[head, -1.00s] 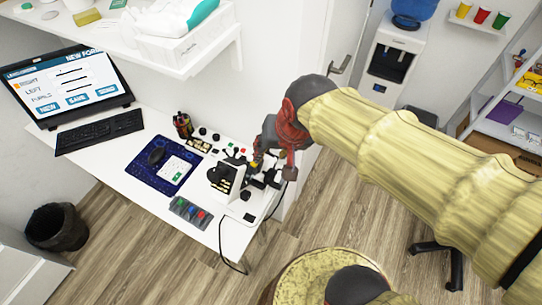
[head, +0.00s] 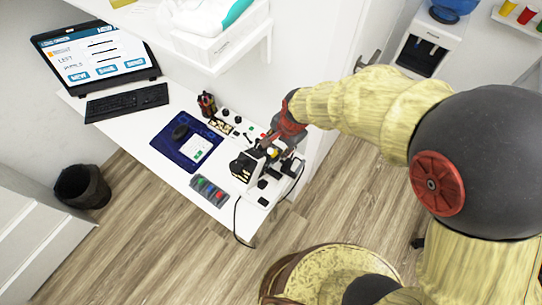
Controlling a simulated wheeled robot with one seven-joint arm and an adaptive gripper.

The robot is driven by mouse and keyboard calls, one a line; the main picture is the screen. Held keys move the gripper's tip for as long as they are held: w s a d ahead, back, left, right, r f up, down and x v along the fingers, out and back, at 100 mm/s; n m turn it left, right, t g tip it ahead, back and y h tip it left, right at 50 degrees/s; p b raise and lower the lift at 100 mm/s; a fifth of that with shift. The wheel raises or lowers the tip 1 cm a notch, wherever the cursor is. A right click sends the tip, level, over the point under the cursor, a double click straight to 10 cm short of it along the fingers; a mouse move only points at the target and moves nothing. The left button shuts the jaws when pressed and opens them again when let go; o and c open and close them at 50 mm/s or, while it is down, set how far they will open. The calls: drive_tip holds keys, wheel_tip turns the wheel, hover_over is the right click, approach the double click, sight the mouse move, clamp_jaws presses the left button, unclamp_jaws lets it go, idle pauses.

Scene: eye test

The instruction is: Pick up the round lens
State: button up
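My gripper (head: 270,150) is at the right end of the white desk (head: 150,120), pointing down over a black-and-white instrument (head: 243,168). Its fingers are small and partly merge with the instrument, so I cannot tell whether they are open or shut, or touching anything. A small yellow patch shows at the fingers. I cannot pick out the round lens for certain. Small dark round pieces (head: 238,119) lie on the desk behind the instrument, too small to identify.
A pen holder (head: 207,104), a blue mat (head: 187,140) with a mouse and a card, and a tray of coloured pieces (head: 209,191) are left of the instrument. A monitor (head: 95,55) and keyboard (head: 127,101) stand farther left. A shelf (head: 215,65) overhangs the desk's back.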

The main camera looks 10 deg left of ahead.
sight(275, 151)
drive_tip(key=x, duration=0.4)
drive_tip(key=shift+s+f, duration=0.15)
drive_tip(key=shift+c, duration=1)
drive_tip(key=c, duration=0.7)
clamp_jaws()
